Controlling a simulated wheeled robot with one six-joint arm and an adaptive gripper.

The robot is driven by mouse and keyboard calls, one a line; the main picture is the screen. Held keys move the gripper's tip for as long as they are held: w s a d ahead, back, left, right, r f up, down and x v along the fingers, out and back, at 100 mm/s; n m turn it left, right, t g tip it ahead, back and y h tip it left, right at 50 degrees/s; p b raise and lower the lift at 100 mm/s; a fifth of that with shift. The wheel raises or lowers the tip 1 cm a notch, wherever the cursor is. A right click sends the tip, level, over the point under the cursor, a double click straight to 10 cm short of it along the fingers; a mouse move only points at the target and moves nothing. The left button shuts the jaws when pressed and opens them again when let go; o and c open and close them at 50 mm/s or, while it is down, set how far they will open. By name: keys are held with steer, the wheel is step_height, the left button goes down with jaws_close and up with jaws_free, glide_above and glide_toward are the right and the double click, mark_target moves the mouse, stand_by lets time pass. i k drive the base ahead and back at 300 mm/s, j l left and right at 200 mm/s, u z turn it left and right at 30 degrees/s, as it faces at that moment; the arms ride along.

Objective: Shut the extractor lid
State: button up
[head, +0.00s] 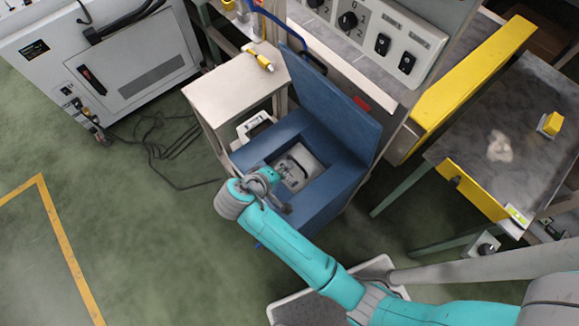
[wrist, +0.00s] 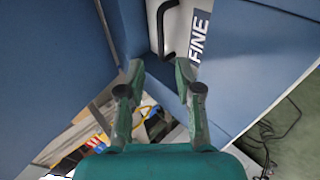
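The extractor (head: 325,205) is a blue box with a square opening in its top. Its blue lid (head: 325,105) stands raised along the far right side, so the extractor is open. Inside the opening is a pale grey insert (head: 300,168). In the wrist view, a pale panel with a black handle (wrist: 162,30) and a "FINE" label (wrist: 200,38) shows beyond the fingers, between blue surfaces (wrist: 255,55). My gripper (wrist: 158,80) is open, with nothing between its fingers. In the head view my gripper (head: 283,190) is over the near left part of the opening and partly hides it.
A beige side table (head: 235,85) with a small yellow item (head: 262,62) stands left of the lid. A control panel (head: 370,35) is behind it. A yellow-edged metal table (head: 525,130) stands right. A pale tray (head: 335,285) lies below my arm. Green floor is free at left.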

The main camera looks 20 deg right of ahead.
mark_target(355, 128)
steer(key=k+j, duration=0.1)
steer(key=j, duration=0.25)
steer(key=k+j, duration=0.15)
steer(key=j, duration=0.15)
steer(key=k+j, duration=0.1)
steer(key=j, duration=0.25)
steer(key=k+j, duration=0.15)
steer(key=j, duration=0.15)
